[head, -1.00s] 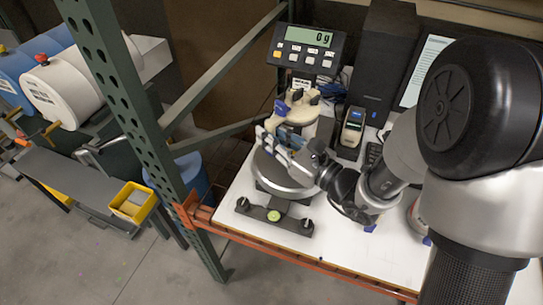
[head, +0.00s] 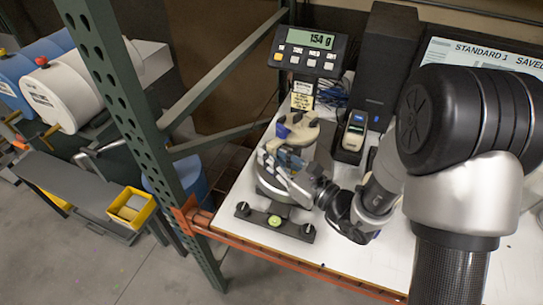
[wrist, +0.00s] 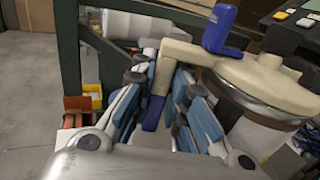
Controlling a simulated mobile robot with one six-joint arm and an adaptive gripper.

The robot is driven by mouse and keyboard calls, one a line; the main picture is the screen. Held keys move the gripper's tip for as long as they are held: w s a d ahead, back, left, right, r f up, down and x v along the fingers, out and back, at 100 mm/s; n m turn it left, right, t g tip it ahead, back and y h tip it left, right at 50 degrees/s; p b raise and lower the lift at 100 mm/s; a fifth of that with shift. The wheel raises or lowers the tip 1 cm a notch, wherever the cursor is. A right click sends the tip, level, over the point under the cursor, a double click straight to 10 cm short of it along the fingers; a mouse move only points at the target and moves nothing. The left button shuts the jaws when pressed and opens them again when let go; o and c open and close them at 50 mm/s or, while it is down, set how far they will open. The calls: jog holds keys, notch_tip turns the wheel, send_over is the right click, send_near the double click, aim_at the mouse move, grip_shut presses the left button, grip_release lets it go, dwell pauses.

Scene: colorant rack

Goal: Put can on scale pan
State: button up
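The can (head: 300,128), with a beige lid, blue parts and a metallic body, is over the round silver scale pan (head: 270,190) in the head view. It looks to rest at least partly on the pan, but my gripper hides the contact. The scale display (head: 310,39) reads 154 g. My gripper (head: 268,155) reaches in from the right. In the wrist view, its blue-padded fingers (wrist: 164,85) are on both sides of the beige and blue handle of the can (wrist: 265,85) and look shut on it.
A green rack post (head: 120,110) rises at the left. A yellow bin (head: 131,207) is lower left.

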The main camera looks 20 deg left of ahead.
jog(key=o, duration=0.5)
jog(key=shift+c, duration=0.2)
jog(key=shift+d+r, duration=0.1)
jog(key=shift+r, duration=0.1)
jog(key=p+v, duration=0.1)
jog(key=v, duration=1.1)
jog(key=s+a+r+n+g, duration=0.3)
jog(key=s+r+n+g, duration=0.2)
jog(key=s+n+g, duration=0.3)
jog(key=s+d+n+g+h, duration=0.3)
jog(key=s+n+h, duration=0.3)
jog(key=s+n, duration=0.3)
jog(key=d+r+n+t+h, duration=0.3)
jog(key=d+n+t+h, duration=0.3)
jog(key=d, duration=1.1)
jog(key=w+t+h, duration=0.1)
jog(key=h, duration=0.3)
jog(key=shift+d+r+t, duration=0.25)
jog(key=shift+t, duration=0.05)
